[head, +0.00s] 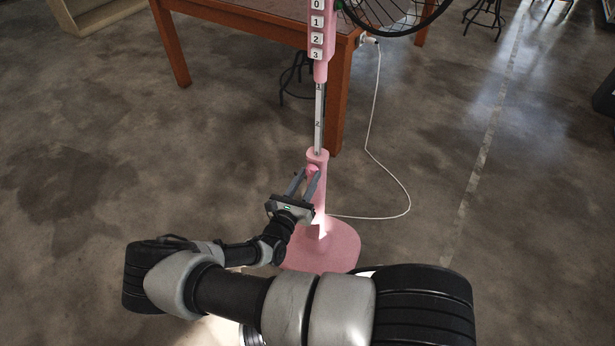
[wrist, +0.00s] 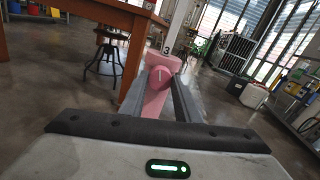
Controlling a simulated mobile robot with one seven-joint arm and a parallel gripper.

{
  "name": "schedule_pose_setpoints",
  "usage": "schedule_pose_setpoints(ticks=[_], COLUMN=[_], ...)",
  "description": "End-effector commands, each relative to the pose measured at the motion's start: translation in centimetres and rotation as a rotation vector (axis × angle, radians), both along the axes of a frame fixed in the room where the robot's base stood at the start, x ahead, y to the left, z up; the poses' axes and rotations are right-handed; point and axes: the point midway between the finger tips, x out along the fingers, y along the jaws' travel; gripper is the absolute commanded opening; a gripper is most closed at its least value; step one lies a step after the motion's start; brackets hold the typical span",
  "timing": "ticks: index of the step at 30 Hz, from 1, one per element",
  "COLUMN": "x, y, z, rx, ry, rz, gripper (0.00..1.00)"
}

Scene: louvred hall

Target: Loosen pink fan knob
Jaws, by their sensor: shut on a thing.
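A pink pedestal fan (head: 321,62) stands upright on the floor, with a round pink base (head: 340,250), a metal pole and a panel of numbered buttons. Its pink knob (head: 312,170) is on the front of the lower tube. My gripper (head: 308,180) reaches up to the knob and is shut on it. In the wrist view the round knob (wrist: 161,77) with a pale mark sits between the two fingers of my gripper (wrist: 160,84). The fan's cage is cut off at the top of the head view.
A wooden table (head: 250,22) stands right behind the fan, with a dark stool (head: 297,75) near it. A white cord (head: 372,130) runs from the table down across the floor to the fan. Open floor lies left and right.

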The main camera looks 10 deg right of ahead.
Motion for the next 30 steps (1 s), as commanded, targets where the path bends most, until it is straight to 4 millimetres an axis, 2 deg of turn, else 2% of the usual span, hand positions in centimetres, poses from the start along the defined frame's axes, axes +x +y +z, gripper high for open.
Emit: schedule_pose_setpoints(ticks=[30], x=[-0.02], y=[0.06], z=[-0.05], rx=[-0.791], ry=[0.554], rz=[0.000], gripper=[0.07])
